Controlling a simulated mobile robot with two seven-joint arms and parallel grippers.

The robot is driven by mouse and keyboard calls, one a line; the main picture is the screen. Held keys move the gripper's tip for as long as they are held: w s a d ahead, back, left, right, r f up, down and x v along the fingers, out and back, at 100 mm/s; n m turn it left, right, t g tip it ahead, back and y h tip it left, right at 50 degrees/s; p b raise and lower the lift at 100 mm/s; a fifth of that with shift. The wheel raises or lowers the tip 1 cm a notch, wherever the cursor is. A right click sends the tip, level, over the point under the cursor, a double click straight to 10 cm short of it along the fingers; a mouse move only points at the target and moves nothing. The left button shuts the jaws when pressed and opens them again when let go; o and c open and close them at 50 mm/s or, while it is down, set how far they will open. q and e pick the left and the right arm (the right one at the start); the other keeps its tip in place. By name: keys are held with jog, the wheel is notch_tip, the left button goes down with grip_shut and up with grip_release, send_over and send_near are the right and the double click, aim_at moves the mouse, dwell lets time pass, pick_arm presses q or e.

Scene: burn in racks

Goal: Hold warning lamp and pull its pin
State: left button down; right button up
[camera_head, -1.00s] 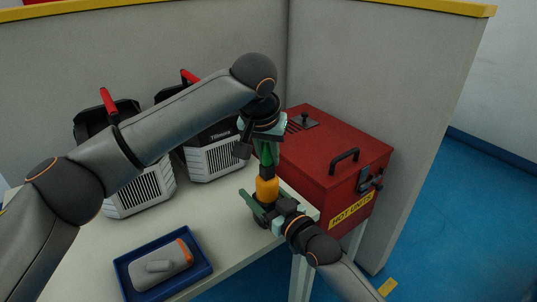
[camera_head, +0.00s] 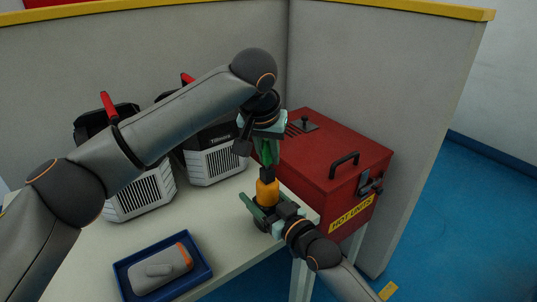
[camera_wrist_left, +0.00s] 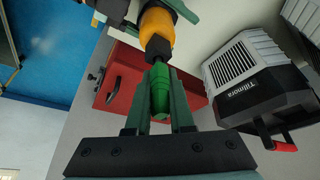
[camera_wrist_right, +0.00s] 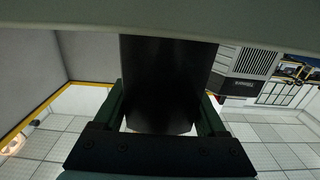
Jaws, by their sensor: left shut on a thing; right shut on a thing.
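The warning lamp (camera_head: 267,191) stands upright near the table's right corner, with an orange body and a dark base; its orange body also shows in the left wrist view (camera_wrist_left: 157,30). A black neck and a bright green piece (camera_wrist_left: 160,92), which looks like the pin, sit in line above the orange part. My left gripper (camera_head: 267,158) points down and is shut on the green piece. My right gripper (camera_head: 262,208) reaches in from the lower right and is shut on the lamp's dark base, which fills the middle of the right wrist view (camera_wrist_right: 165,85).
A red box (camera_head: 330,165) with a handle and yellow label stands behind and right of the lamp. Two grey-and-black units (camera_head: 215,160) with red handles stand at the back. A blue tray (camera_head: 204,275) holding a grey device lies front left. Grey partitions enclose the back.

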pick_arm(q)
jog(key=shift+r, duration=0.15)
dwell(0.4)
jog(key=shift+r, duration=1.7)
pick_arm(e)
jog(key=shift+f, duration=0.1)
jog(key=o, duration=1.5)
jog(key=shift+s, duration=0.1)
